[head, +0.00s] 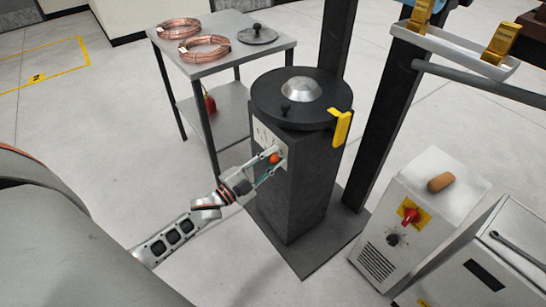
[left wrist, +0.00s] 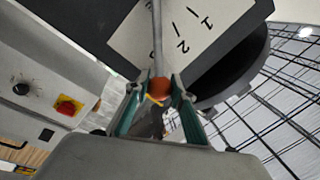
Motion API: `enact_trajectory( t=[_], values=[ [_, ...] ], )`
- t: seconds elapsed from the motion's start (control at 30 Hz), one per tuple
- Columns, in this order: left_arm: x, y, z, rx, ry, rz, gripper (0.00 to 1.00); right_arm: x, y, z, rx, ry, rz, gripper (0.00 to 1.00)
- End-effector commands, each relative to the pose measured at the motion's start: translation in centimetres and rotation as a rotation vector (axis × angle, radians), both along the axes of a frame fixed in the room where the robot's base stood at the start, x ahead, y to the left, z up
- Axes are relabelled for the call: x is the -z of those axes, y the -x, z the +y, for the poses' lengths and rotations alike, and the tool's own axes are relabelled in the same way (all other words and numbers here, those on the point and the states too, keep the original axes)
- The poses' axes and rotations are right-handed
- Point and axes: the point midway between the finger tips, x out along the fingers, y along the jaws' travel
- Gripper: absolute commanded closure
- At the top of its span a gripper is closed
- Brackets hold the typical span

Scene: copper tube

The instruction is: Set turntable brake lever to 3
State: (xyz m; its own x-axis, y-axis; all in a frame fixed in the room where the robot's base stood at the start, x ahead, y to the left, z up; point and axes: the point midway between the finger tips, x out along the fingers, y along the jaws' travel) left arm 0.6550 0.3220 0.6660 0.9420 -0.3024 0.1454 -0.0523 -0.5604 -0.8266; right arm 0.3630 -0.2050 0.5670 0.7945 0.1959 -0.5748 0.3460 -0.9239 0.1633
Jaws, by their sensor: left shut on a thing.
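The turntable (head: 285,96) is a dark disc with a silver hub on a dark pedestal (head: 296,190). A pale scale plate (head: 265,140) with numbers is on the pedestal's side; in the left wrist view the plate (left wrist: 205,20) shows a 1 and a 2. The brake lever is a grey rod (left wrist: 157,35) with an orange-red knob (left wrist: 160,87), and the knob also shows in the head view (head: 274,158). My left gripper (head: 270,164) is shut on the knob, its fingers on either side. The lever's exact setting is hard to read. My right gripper is not in view.
A grey cart (head: 226,62) with copper coils (head: 204,47) stands at the back left. A white cabinet (head: 420,215) with a red switch (head: 410,215) stands to the right. A dark post (head: 385,110) rises beside the pedestal. A yellow bracket (head: 341,128) sticks out at the turntable's rim.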

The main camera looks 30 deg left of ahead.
Motion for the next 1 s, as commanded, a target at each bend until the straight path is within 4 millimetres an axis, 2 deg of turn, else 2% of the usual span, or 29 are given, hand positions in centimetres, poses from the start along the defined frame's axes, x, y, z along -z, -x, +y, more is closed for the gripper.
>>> enact_trajectory(
  t=[0.27, 0.3, 0.37, 0.77, 0.87, 1.0],
  values=[
    [0.4, 0.2, -0.2, 0.002, -0.006, 0.005, 1.00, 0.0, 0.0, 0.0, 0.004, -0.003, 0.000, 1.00],
    [0.4, 0.2, -0.2, 0.003, -0.005, 0.005, 0.74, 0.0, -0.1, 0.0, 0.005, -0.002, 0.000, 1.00],
    [0.4, 0.2, -0.2, 0.003, -0.005, 0.005, 0.59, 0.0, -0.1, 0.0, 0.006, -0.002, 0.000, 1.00],
    [0.3, 0.4, 0.0, 0.002, -0.004, 0.004, 0.59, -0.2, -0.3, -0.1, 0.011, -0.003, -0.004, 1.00],
    [0.4, 1.3, 0.3, 0.002, -0.004, 0.004, 0.59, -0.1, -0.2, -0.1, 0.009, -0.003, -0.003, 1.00],
    [0.9, 3.7, 1.0, 0.001, -0.004, 0.006, 0.59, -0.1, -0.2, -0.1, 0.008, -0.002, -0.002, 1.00]
  ],
)
